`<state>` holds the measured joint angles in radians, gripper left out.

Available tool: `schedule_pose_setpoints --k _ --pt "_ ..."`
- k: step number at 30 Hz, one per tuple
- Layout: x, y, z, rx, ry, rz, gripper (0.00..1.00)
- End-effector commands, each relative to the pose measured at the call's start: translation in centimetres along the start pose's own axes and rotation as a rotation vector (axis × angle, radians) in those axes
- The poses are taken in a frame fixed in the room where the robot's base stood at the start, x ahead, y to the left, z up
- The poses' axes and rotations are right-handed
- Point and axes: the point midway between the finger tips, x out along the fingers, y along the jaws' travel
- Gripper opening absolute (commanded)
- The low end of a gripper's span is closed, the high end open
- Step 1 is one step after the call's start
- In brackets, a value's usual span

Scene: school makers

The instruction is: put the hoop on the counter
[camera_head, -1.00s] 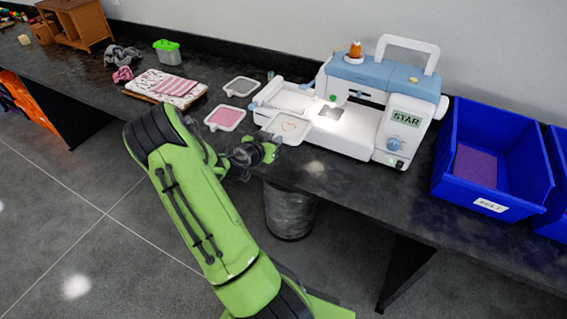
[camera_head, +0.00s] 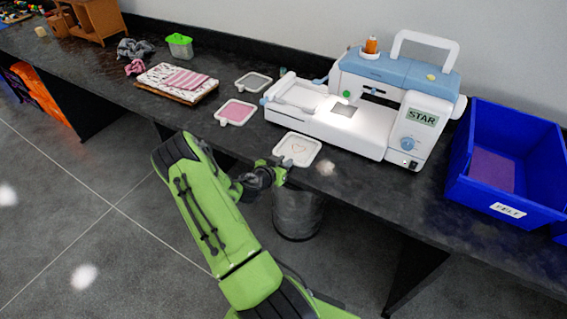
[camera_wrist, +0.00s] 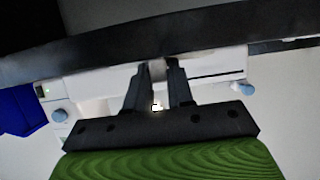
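The hoop (camera_head: 297,150) is a white rounded-square frame with pale cloth and a small heart. In the head view it is level, near the counter's front edge, in front of the sewing machine and apart from it. My gripper (camera_head: 280,172) is at the hoop's near-left edge, reaching in from the front. In the wrist view my gripper (camera_wrist: 157,72) has its two fingers close together with a pale sliver between them, and it appears shut on the hoop's edge. Whether the hoop touches the counter (camera_head: 350,178) is hard to tell.
The white and blue sewing machine (camera_head: 385,125) stands behind the hoop. A pink-cloth hoop (camera_head: 236,111) and a grey-cloth hoop (camera_head: 253,82) lie to the left. A blue bin (camera_head: 510,205) stands at right. A dark waste bin (camera_head: 297,218) is below the edge.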

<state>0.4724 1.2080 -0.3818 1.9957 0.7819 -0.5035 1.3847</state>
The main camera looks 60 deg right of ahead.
Motion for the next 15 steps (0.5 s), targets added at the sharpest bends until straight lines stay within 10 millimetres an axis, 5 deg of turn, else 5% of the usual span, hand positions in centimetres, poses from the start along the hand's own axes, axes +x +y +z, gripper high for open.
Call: schedule_pose_setpoints --k 4,15 --pt "-0.03 0.0 -0.05 0.0 0.0 0.0 0.44" --pt "-0.74 -0.1 -0.41 -0.002 -0.001 -0.002 0.44"
